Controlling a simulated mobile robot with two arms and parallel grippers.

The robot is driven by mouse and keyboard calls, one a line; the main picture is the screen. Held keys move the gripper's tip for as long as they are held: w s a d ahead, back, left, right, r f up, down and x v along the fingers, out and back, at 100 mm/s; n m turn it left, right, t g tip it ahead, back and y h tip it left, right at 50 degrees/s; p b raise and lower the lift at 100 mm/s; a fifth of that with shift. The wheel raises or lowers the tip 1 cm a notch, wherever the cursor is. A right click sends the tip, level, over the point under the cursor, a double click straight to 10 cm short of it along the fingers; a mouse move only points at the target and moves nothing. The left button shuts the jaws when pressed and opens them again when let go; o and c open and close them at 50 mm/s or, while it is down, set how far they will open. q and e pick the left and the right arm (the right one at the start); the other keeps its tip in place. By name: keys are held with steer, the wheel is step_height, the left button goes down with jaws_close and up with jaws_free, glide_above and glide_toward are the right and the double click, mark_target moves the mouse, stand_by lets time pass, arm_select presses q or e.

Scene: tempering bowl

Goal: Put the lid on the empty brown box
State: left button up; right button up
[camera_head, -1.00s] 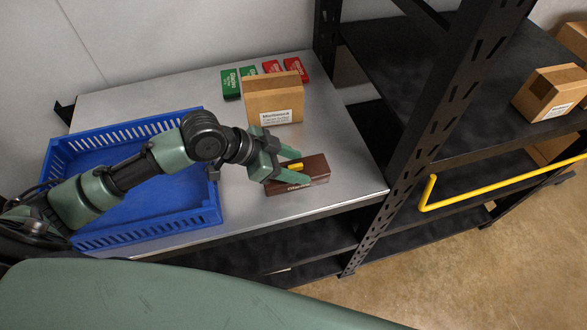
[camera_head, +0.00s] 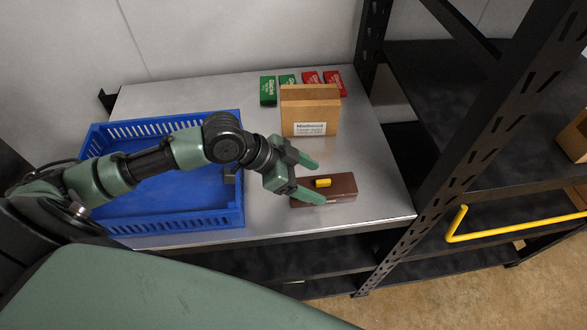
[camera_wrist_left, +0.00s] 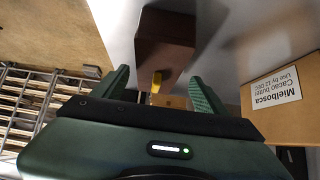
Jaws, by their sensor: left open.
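The dark brown box (camera_head: 342,190) lies on the grey metal table near its front edge. Its top is covered by a brown lid with a yellow handle (camera_head: 323,183); I cannot tell whether the lid sits fully flush. In the left wrist view the brown box (camera_wrist_left: 165,42) and yellow handle (camera_wrist_left: 157,78) are straight ahead. My left gripper (camera_head: 317,183) is open, its green fingers on either side of the handle and apart from it. In the left wrist view both fingers of the left gripper (camera_wrist_left: 158,80) show with nothing clamped between them. My right gripper is out of view.
A blue crate (camera_head: 240,215) stands to the left under my arm. A cardboard box (camera_head: 310,110) stands behind the brown box, with green (camera_head: 268,90) and red packets (camera_head: 334,83) at the back. A black rack (camera_head: 455,160) with a yellow bar (camera_head: 510,232) rises to the right.

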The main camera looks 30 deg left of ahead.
arm_select(q)
steer(key=v, duration=0.6)
steer(key=shift+s+a+r+b, duration=0.15)
steer(key=shift+s+a+b, duration=0.1)
steer(key=shift+b, duration=0.1)
steer(key=shift+v, duration=0.9)
steer(key=shift+w+d, duration=0.1)
